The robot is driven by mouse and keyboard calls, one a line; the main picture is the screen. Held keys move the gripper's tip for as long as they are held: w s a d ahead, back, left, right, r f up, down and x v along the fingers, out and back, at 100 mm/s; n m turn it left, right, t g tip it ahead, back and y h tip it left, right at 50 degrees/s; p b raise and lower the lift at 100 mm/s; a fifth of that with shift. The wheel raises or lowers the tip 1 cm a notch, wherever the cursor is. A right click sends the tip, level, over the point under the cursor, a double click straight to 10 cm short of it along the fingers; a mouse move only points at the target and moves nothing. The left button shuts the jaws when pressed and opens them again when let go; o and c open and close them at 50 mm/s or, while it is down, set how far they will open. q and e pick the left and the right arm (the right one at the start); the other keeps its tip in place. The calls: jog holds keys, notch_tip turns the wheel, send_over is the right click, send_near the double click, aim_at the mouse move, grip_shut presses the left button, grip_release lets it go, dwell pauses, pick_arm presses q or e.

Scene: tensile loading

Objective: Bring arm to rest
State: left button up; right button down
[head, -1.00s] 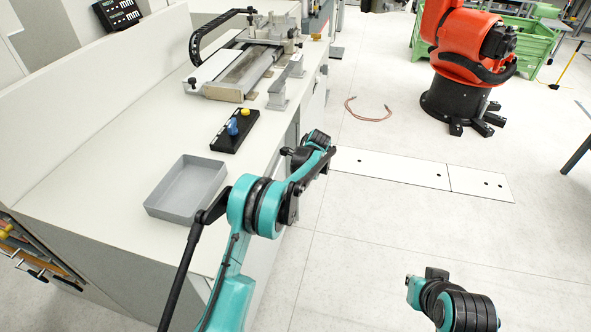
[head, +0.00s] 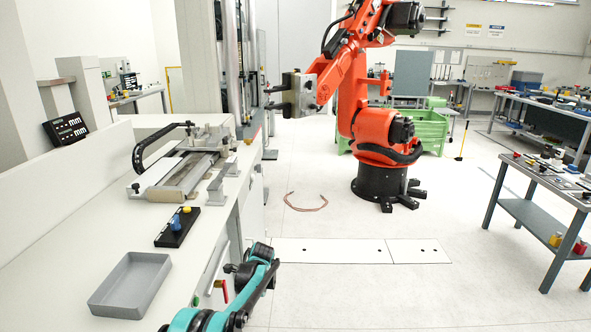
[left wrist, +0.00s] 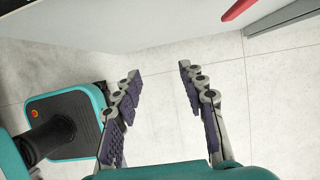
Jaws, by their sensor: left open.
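My left arm (head: 235,295) comes in at the bottom of the head view, beside the front edge of the white bench. My left gripper does not show clearly in the head view. In the left wrist view my left gripper (left wrist: 158,80) is open, its two dark padded fingers wide apart with nothing between them. Bare pale floor lies beyond the fingers. My right arm and right gripper are in no current view.
The white bench (head: 60,262) holds a grey tray (head: 131,284), a black block with blue and yellow knobs (head: 177,228) and a metal fixture (head: 180,172). A large orange robot arm (head: 375,127) stands behind on open floor. A tool table (head: 530,205) is at right.

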pick_arm(q)
jog(key=s+r+n+t+h, duration=0.25)
jog(key=s+r+n, duration=0.55)
jog(key=s+r, duration=0.9)
jog(key=s+d+n+t+h, duration=0.2)
jog(key=s+n, duration=0.8)
jog(key=s, duration=1)
jog(key=t, duration=0.2)
jog(key=shift+r+t, duration=0.3)
jog(key=shift+t, duration=0.05)
